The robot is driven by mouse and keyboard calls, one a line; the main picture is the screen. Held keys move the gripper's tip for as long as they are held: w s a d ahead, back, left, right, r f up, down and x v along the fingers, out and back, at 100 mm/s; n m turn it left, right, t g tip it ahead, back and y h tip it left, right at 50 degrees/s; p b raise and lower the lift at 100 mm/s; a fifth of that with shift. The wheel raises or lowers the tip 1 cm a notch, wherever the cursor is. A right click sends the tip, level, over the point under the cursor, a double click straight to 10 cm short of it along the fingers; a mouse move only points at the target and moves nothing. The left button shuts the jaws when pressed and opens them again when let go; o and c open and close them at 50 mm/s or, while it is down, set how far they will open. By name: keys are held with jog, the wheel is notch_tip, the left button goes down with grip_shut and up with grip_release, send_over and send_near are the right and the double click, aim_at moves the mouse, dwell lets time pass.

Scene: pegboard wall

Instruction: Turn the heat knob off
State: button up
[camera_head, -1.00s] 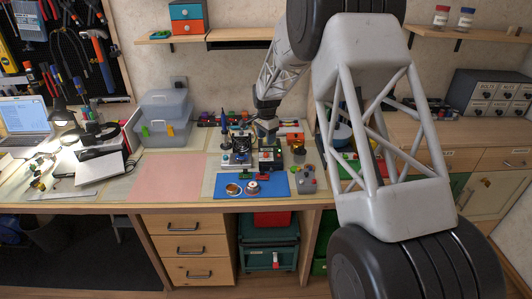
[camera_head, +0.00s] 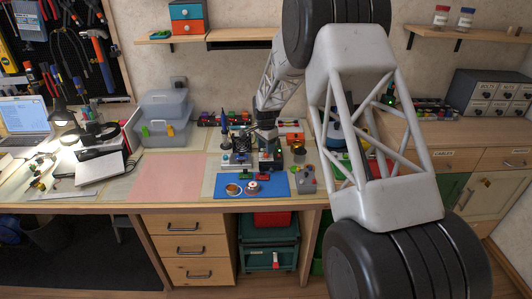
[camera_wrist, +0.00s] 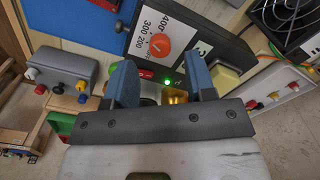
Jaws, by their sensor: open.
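The heat knob (camera_wrist: 160,45) is round and orange-red, on a black control unit (camera_wrist: 189,28) with a dial marked 400, 300 and 200. Which mark the knob points to is not clear. A green light glows on the unit beside the knob. My gripper (camera_wrist: 160,62) is open, its two blue-grey fingers apart on either side of the space just short of the knob. No contact with the knob shows. In the head view my gripper (camera_head: 266,140) hangs over the black unit (camera_head: 270,160) on the workbench, and the knob is hidden.
A blue mat (camera_head: 213,184) with small tins lies in front of the unit. A grey box (camera_wrist: 60,75) with coloured knobs stands at the left in the wrist view. A black fan (camera_wrist: 288,14) is at the upper right. A pink mat (camera_head: 166,177) on the bench is clear.

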jog(key=shift+f, duration=1.6)
jog(key=c, duration=0.9)
